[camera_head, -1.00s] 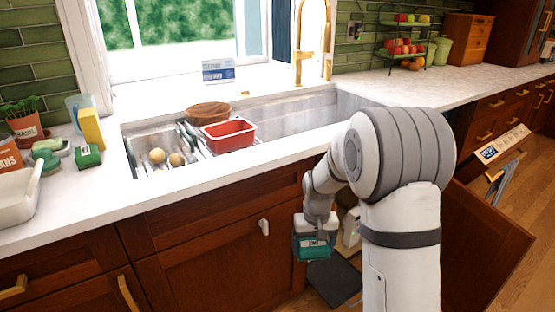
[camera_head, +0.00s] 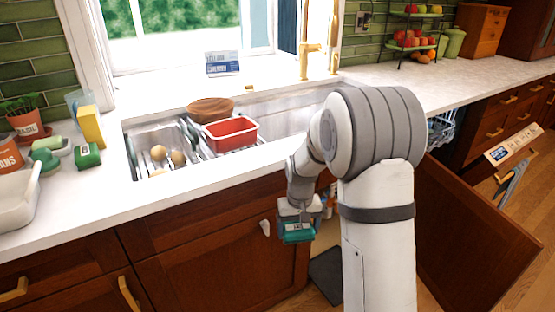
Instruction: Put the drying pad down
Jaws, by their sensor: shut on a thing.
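My gripper (camera_head: 297,232) hangs pointing down in front of the lower cabinets, below the counter edge. It is shut on the drying pad, which I take to be the small teal piece (camera_head: 297,236) at its lower end. The fingertips are too small to make out, and the picture does not show clearly where gripper ends and pad begins. The teal piece is in the air, apart from the counter and the floor.
The sink holds a red tub (camera_head: 230,133), a wooden bowl (camera_head: 210,109) and a rack with round pale items (camera_head: 159,153). A green box (camera_head: 87,156) and yellow sponge (camera_head: 91,127) stand left. A dark mat (camera_head: 325,274) lies on the floor. An open door (camera_head: 470,230) stands right.

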